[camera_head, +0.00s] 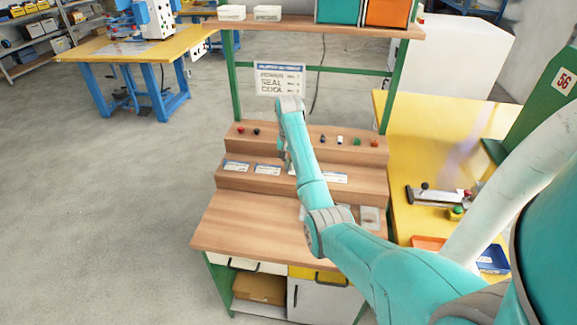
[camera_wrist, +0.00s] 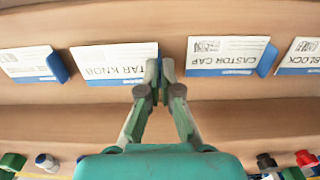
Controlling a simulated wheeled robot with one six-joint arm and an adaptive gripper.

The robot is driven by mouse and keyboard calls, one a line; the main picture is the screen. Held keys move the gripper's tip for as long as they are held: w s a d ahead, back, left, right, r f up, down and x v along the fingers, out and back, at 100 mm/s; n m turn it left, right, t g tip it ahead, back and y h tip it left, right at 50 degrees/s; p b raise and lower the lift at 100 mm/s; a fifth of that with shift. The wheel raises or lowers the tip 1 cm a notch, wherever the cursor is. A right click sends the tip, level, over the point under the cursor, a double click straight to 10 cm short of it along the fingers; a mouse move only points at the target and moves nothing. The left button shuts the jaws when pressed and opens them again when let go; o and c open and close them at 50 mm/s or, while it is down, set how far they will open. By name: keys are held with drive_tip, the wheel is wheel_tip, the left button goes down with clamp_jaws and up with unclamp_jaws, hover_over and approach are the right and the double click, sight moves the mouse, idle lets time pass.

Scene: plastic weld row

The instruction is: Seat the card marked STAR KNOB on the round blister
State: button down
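The STAR KNOB card (camera_wrist: 108,62) is a white card with a blue edge, upside down in the wrist view, lying on the wooden step. My gripper (camera_wrist: 160,72) is at the card's right end there. Its fingertips are close together, apparently closed on the card's tab, which they hide along with the first letter. In the head view my arm covers most of this card and the gripper. Pale clear blisters (camera_head: 370,215) sit on the bench top at right, partly behind my arm; I cannot tell which is round.
The CASTOR CAP card (camera_wrist: 228,54), the BLOCK card (camera_wrist: 299,56) and another card (camera_wrist: 27,65) share the step. Small coloured knobs (camera_head: 357,141) stand on the upper step. The bench top (camera_head: 250,228) is clear at left. A green frame post (camera_head: 393,85) rises behind.

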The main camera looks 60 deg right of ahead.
drive_tip(key=shift+r, duration=1.55)
